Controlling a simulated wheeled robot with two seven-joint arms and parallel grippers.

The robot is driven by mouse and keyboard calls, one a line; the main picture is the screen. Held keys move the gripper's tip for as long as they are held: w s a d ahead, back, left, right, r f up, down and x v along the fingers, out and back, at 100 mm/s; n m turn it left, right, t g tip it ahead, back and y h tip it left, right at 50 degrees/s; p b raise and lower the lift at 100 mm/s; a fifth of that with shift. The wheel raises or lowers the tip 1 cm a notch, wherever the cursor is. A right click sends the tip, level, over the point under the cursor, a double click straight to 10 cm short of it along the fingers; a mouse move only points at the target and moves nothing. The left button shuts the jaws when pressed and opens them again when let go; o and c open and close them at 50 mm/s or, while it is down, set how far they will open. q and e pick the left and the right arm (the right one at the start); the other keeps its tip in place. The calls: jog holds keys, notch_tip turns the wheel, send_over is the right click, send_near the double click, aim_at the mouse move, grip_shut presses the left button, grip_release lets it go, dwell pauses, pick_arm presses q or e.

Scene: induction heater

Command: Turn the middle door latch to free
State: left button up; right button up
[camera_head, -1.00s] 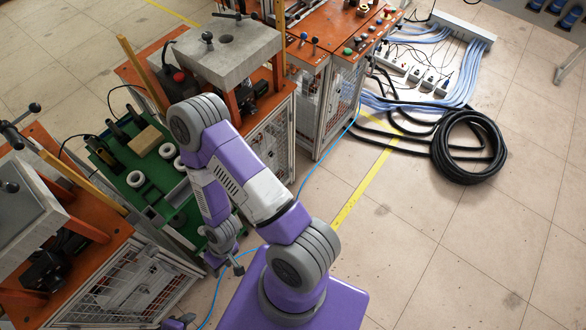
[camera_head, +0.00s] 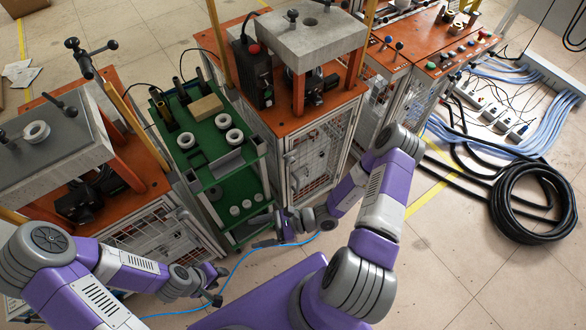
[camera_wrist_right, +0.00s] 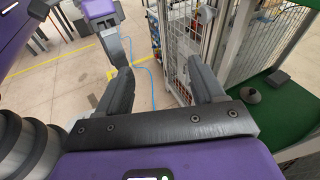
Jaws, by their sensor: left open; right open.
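The middle cabinet's mesh door (camera_head: 318,158) is closed below the orange top, in the middle of the head view. A small dark latch or handle part (camera_head: 292,162) shows near its left edge; its turn position is too small to tell. My right gripper (camera_head: 258,231) is open and empty, low in front of the green shelf and left of this door's lower corner. In the right wrist view its two fingers (camera_wrist_right: 160,82) stand apart, with a mesh cabinet door (camera_wrist_right: 176,45) beyond them. My left gripper (camera_head: 221,284) is open and empty, lower left, near the floor.
A green shelf (camera_head: 222,190) with white rings and a wooden block stands between the left cabinet (camera_head: 150,238) and the middle cabinet. A blue cable (camera_head: 245,262) crosses the floor by my grippers. Black coiled hose (camera_head: 533,203) lies right. The floor at lower right is clear.

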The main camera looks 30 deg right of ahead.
jog(key=w+d+f+m+t+h+b, duration=0.2)
jog(key=w+d+m+t+h, duration=0.3)
jog(key=w+d+m+t, duration=0.4)
jog(key=m+t+h, duration=0.4)
jog(key=m+h, duration=0.1)
jog(key=h, duration=0.3)
send_near(291, 162)
jog(key=w, duration=0.4)
jog(key=w+b, duration=0.1)
jog(key=w, duration=0.1)
jog(key=w+a+b, duration=0.1)
jog(key=w, duration=0.2)
